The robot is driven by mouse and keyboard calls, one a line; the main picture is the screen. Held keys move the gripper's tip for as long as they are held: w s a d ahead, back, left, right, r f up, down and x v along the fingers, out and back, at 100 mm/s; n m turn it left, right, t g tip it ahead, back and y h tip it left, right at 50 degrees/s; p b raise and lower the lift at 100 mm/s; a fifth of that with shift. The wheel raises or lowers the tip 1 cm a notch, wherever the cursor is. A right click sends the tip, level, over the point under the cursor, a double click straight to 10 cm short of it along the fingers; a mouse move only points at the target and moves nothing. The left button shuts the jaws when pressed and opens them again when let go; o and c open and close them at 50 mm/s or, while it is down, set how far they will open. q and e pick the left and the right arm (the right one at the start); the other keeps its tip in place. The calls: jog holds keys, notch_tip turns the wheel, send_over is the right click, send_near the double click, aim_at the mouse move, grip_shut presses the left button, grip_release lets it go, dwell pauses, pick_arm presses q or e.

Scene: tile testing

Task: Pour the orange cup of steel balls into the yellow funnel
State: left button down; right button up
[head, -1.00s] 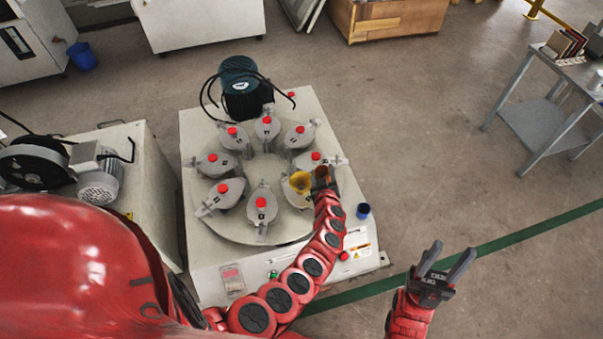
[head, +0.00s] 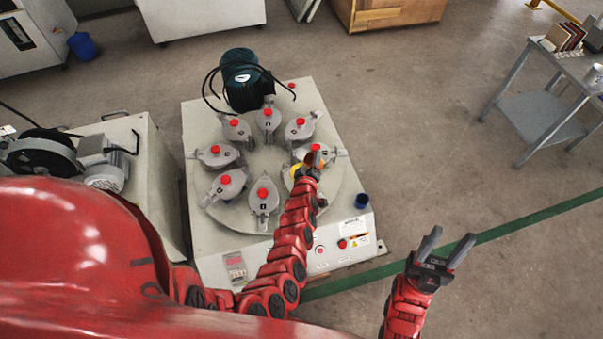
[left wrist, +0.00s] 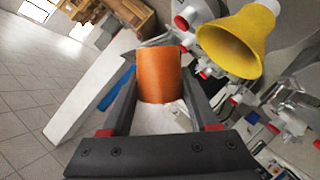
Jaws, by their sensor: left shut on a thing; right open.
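My left gripper (head: 310,168) is shut on the orange cup (head: 314,156), right beside the yellow funnel (head: 297,169) on the round plate. In the left wrist view the orange cup (left wrist: 158,76) sits between the two fingers, and the yellow funnel (left wrist: 232,45) is close by at its upper right. The wrist view is strongly rolled, and the cup looks tilted; I cannot tell how far. The steel balls are not visible. In the head view my gripper and the cup partly hide the funnel. My right gripper (head: 443,250) is open and empty, off to the right above the floor.
Several grey lidded pots with red knobs, such as one (head: 264,194), ring the round plate (head: 244,207). A motor (head: 246,80) stands behind. The floor to the right is clear up to a grey table (head: 540,115).

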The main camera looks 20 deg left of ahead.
pick_arm(q)
notch_tip(320, 180, down, 2)
jog(key=b, duration=0.2)
jog(key=n+b, duration=0.1)
jog(key=b, duration=0.2)
jog(key=shift+s+f, duration=0.1)
jog(key=shift+f, duration=0.15)
jog(key=n+b, duration=0.1)
jog(key=b, duration=0.2)
jog(key=r+n+t+h+b, duration=0.1)
jog(key=b, duration=0.3)
jog(key=shift+s+a+n+h, duration=0.15)
jog(key=shift+a+n+h, duration=0.15)
jog(key=shift+a, duration=0.05)
jog(key=b, duration=0.1)
jog(key=n+b, duration=0.1)
jog(key=b, duration=0.1)
jog(key=shift+s+a+h, duration=0.1)
jog(key=shift+a+h, duration=0.2)
jog(key=shift+r+n+t, duration=0.25)
jog(key=shift+n+t, duration=0.05)
jog(key=shift+r, duration=0.1)
jog(key=shift+b, duration=0.3)
jog(key=shift+a+r+n+b, duration=0.1)
jog(key=shift+a+n+b, duration=0.05)
jog(key=shift+n+b, duration=0.45)
jog(key=shift+t+h+b, duration=0.3)
jog(key=shift+b, duration=0.15)
